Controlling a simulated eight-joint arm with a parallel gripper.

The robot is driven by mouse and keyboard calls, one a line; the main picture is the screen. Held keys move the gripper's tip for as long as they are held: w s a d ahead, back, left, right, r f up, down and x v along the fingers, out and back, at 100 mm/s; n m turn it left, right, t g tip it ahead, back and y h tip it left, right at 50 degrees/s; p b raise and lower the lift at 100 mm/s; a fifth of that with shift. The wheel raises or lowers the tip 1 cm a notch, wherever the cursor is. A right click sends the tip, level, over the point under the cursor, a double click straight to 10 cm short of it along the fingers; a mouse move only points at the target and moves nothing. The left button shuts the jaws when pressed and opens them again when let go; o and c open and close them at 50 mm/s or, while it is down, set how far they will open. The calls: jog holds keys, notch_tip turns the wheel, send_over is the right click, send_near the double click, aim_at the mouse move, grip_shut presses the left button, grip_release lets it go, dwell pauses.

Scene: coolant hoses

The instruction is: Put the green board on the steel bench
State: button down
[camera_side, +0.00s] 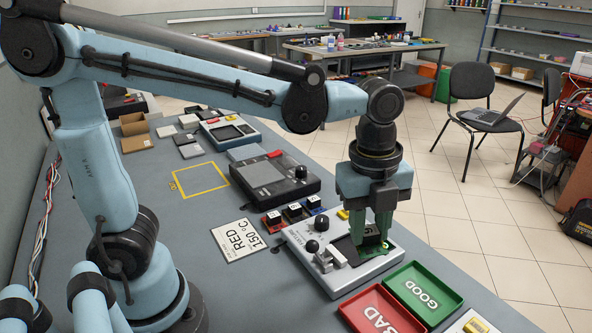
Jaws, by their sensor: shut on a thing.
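My gripper (371,228) points down over the white test device (300,236) near the front right of the bench. Its greenish fingers are shut on a small green board (374,245). The board is at the dark recess on the device's right part; I cannot tell whether it rests there or is held just above. The fingers hide part of it. The grey bench top (150,215) carries the device; whether it is steel is not clear. Another workbench (345,50) stands at the back of the room.
A green GOOD tray (452,301) and a red BAD tray (352,310) lie in front of the device. A yellow outlined square (226,182) is empty.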

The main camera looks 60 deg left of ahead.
jog(key=w+a+n, duration=0.2)
jog(key=w+a, duration=0.3)
jog(key=w, duration=0.2)
jog(key=n+h, duration=0.1)
jog(key=n, duration=0.1)
send_over(336, 200)
jog(key=shift+g, duration=0.4)
notch_tip(336, 200, down, 10)
jog(key=shift+s+d+r, duration=0.1)
jog(key=shift+s+d, duration=0.05)
jog(key=shift+a+f, duration=0.4)
jog(key=shift+f, duration=1.9)
jog(key=shift+f, duration=0.1)
jog(key=c, duration=0.8)
grip_release()
